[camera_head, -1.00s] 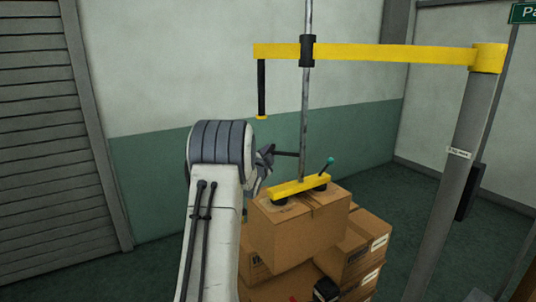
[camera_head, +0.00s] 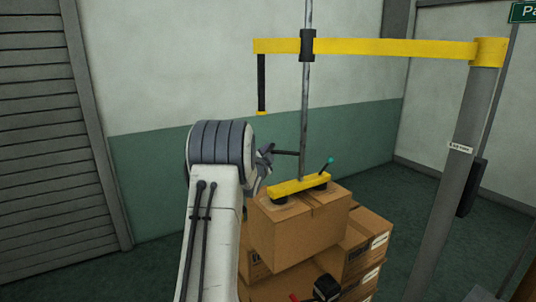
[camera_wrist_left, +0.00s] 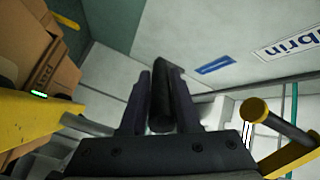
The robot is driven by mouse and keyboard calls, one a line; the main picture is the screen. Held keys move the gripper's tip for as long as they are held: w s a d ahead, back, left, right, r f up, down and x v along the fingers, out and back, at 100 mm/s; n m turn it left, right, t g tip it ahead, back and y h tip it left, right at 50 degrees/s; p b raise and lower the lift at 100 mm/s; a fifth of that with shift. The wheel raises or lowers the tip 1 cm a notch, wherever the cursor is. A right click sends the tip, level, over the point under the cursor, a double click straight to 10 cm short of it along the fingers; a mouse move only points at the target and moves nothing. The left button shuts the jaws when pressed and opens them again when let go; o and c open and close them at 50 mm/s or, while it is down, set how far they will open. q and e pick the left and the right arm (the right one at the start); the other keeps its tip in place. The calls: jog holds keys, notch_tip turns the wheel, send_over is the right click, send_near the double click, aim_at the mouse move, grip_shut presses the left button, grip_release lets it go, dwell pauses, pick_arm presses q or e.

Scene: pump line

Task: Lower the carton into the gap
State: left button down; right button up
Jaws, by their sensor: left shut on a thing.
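A brown carton (camera_head: 300,233) hangs level under a yellow lifter beam (camera_head: 298,184) with dark suction pads, on a vertical metal tube (camera_head: 304,110). It overlaps a stack of brown cartons (camera_head: 362,245) in the head view, with stack cartons showing to its left, right and below. I cannot tell whether it touches them, and the gap is hidden behind it. My left gripper (camera_head: 268,160) is at the black handle bar (camera_head: 285,153) beside the tube. In the left wrist view my left gripper (camera_wrist_left: 160,85) is shut on this dark handle (camera_wrist_left: 160,110).
A yellow boom (camera_head: 390,53) runs to a grey post (camera_head: 463,170) at the right. A black rod (camera_head: 262,85) hangs from its left end. A lever with a green tip (camera_head: 328,164) rises from the beam. Open floor (camera_head: 420,200) lies between stack and post.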

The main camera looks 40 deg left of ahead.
pick_arm(q)
notch_tip(320, 180, down, 9)
jog(key=b, duration=0.7)
jog(key=shift+f+b, duration=0.2)
jog(key=shift+b, duration=0.2)
jog(key=shift+r, duration=0.2)
jog(key=c, duration=0.7)
grip_release()
jog(key=shift+s, duration=0.1)
jog(key=b+v, duration=0.2)
jog(key=v, duration=0.7)
jog(key=shift+s+r+b, duration=0.1)
jog(key=shift+b, duration=0.25)
jog(key=shift+s+d, duration=0.2)
jog(key=shift+s, duration=0.25)
jog(key=shift+o, duration=0.2)
